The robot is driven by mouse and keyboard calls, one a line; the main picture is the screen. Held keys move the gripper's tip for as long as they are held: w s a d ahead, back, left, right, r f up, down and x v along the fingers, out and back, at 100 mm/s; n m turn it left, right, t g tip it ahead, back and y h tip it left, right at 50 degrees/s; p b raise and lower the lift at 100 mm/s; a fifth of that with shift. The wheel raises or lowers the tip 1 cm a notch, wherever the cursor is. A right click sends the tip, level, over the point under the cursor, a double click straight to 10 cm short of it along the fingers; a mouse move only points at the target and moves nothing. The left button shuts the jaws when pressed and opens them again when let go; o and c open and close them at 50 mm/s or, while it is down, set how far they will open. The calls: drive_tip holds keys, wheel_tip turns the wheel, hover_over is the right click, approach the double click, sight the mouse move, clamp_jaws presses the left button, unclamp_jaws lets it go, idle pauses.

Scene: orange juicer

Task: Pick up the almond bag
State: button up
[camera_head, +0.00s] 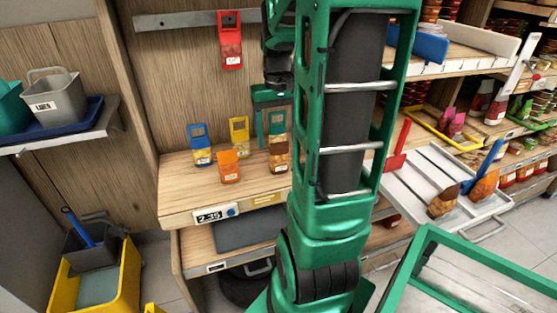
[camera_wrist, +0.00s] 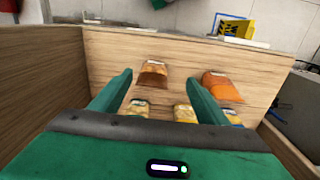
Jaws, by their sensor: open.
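Several small snack bags stand on a wooden shelf; their labels are too small to read, so I cannot tell for certain which is the almond bag. A brown bag (camera_head: 279,158) stands near the shelf's front edge; in the wrist view the brown bag (camera_wrist: 152,74) shows between my finger tips. My gripper (camera_head: 272,122) is open and empty, fingers reaching down above the bags; it also shows in the wrist view (camera_wrist: 158,78). Another yellowish bag (camera_wrist: 138,107) is just behind the brown one, partly hidden by my gripper's body.
An orange bag (camera_head: 229,171), a yellow bag (camera_head: 239,132) and a blue bag (camera_head: 201,155) stand left of the brown one. A red bag (camera_head: 231,45) hangs on the back wall. A wooden side wall is at the left. The shelf (camera_head: 180,189) is clear at its front left.

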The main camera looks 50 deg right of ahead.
sight(280, 145)
drive_tip(key=d, duration=0.1)
drive_tip(key=w+d, duration=0.1)
drive_tip(key=d+f, duration=0.1)
drive_tip(key=shift+w+d, duration=0.2)
drive_tip(key=shift+w, duration=0.1)
drive_tip(key=shift+f, duration=0.3)
wheel_tip(280, 145, down, 4)
drive_tip(key=shift+f, duration=0.15)
drive_tip(key=shift+a+f, duration=0.25)
drive_tip(key=shift+f, duration=1.2)
drive_tip(key=shift+a+f, duration=0.2)
drive_tip(key=shift+f, duration=1.25)
drive_tip(key=c, duration=1.1)
